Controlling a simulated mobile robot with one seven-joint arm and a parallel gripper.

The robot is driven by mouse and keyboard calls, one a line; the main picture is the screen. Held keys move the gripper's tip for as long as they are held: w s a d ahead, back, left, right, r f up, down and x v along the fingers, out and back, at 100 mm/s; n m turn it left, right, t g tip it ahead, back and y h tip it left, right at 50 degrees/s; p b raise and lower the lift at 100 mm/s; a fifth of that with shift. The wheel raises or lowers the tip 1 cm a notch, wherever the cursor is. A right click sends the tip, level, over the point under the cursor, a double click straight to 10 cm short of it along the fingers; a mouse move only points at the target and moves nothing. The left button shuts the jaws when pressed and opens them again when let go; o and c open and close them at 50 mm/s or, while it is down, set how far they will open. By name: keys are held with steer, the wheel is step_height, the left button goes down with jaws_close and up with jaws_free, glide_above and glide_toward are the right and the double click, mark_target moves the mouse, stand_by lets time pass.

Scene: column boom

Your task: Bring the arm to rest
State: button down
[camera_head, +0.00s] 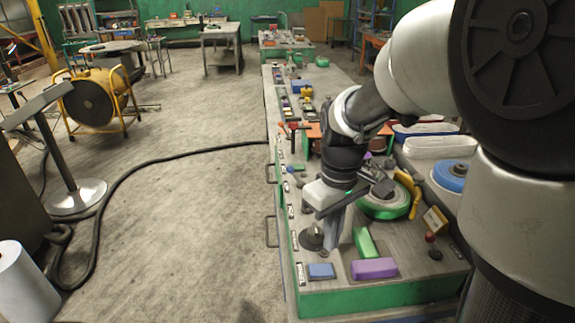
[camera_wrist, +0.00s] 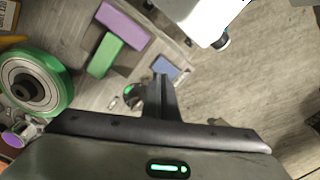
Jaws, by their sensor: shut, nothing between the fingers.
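My gripper (camera_head: 333,240) hangs over the near end of the long workbench (camera_head: 420,285), pointing down. Its fingers are shut with nothing between them. They also show in the wrist view (camera_wrist: 163,78), seen from above. My arm reaches in from the right, bent at the elbow. A green block (camera_head: 364,242) and a purple block (camera_head: 374,268) lie on the bench to the right of the fingers. A blue block (camera_head: 321,270) lies in front of them. Whether the fingertips touch the bench is hard to tell.
A green-rimmed wheel (camera_head: 385,208) lies just behind and right of my gripper; it also shows in the wrist view (camera_wrist: 35,82). A dark round knob (camera_head: 311,238) stands close on the left. White bins (camera_head: 435,147) sit farther back. Open floor (camera_head: 190,215) lies left, crossed by a black hose.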

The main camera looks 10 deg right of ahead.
steer(key=s+r+m+t+p, duration=0.5)
steer(key=s+r, duration=0.6)
steer(key=r, duration=0.5)
steer(key=shift+s+m+t, duration=0.3)
steer(key=shift+s+m, duration=0.05)
steer(key=shift+m, duration=0.15)
